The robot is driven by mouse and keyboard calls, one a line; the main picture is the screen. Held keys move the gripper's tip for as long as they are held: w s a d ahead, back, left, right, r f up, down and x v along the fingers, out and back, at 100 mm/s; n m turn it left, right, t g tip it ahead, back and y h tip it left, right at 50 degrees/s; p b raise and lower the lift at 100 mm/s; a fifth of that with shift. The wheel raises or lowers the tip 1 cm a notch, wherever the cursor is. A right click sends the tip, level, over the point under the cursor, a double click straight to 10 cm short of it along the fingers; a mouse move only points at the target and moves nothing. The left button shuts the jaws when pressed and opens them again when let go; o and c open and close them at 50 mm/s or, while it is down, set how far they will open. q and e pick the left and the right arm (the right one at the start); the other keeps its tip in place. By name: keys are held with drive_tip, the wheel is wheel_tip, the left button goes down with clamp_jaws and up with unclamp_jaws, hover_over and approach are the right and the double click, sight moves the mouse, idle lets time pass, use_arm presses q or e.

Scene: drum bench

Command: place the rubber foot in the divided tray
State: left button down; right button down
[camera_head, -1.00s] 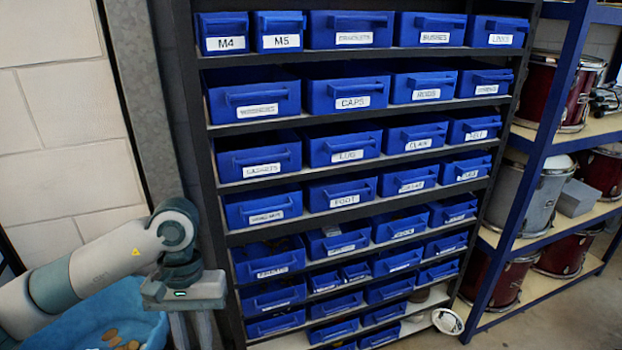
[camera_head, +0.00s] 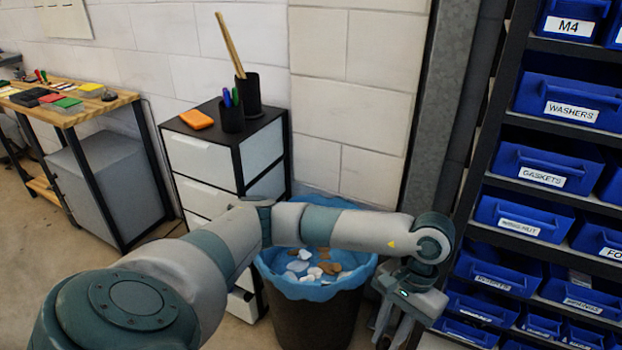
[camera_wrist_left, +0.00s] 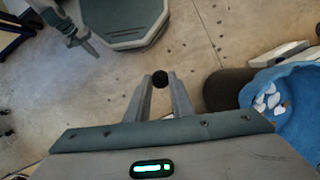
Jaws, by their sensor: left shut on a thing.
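My left gripper (camera_head: 392,330) hangs beside the blue-lined bin and the drawer rack, its fingers pointing down. In the left wrist view its fingertips (camera_wrist_left: 160,82) are shut on a small round black rubber foot (camera_wrist_left: 160,78). The rubber foot is not clear in the head view. At the upper left of the wrist view, what looks like my right gripper (camera_wrist_left: 88,46) hangs near my base; its jaws are too small to read. I cannot make out a divided tray in either view.
A bin with a blue liner (camera_head: 322,291) holds scraps below my left forearm. A rack of blue labelled drawers (camera_head: 545,170) stands at right. A white drawer cabinet (camera_head: 205,160) with pen cups stands behind. A wooden workbench (camera_head: 115,98) with small coloured items is at far left.

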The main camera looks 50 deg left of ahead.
use_arm(q)
drive_tip(key=x, duration=0.6)
drive_tip(key=shift+s+f, duration=0.15)
drive_tip(key=shift+s, duration=0.05)
drive_tip(key=shift+a, duration=0.1)
